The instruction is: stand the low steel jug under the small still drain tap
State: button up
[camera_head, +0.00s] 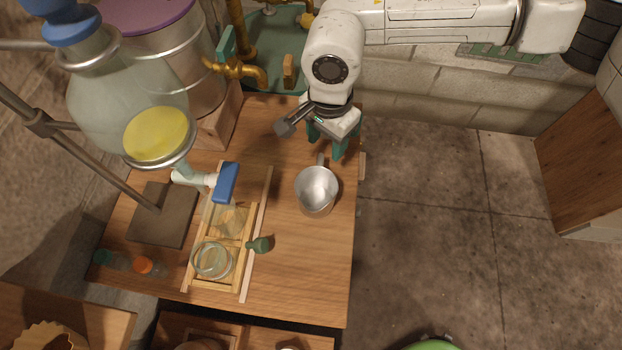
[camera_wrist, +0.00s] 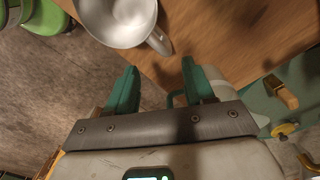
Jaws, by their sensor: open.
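The low steel jug (camera_head: 316,192) stands upright on the wooden table, near its right edge, with its handle toward my gripper. It also shows at the top of the wrist view (camera_wrist: 122,20), cut off, with its handle pointing toward the space between my fingers. My gripper (camera_head: 327,146) has green fingers and is open and empty, just behind the jug and apart from the handle. A brass tap (camera_head: 249,74) juts out by the steel drum at the back. A blue-handled tap (camera_head: 227,182) sits under the glass flask; I cannot tell which is the small still's drain.
A wooden rack (camera_head: 246,280) with glass jars lies left of the jug. The glass flask (camera_head: 92,88) with a yellow layer stands at the left on a metal base (camera_head: 163,230). A green stopper (camera_head: 260,245) is beside the rack. The table's front right is clear.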

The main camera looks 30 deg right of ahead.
aim_at(323, 156)
jog(key=shift+w+a+f+p, duration=0.1)
jog(key=shift+f+p, duration=0.2)
jog(key=shift+f, duration=1.3)
jog(key=shift+w+d+f+p, duration=0.15)
jog(key=shift+f+p, duration=0.15)
jog(key=shift+f, duration=1.25)
jog(key=shift+w+a+f+p, duration=0.15)
jog(key=shift+f+p, duration=0.15)
jog(key=shift+f, duration=1.3)
grip_shut()
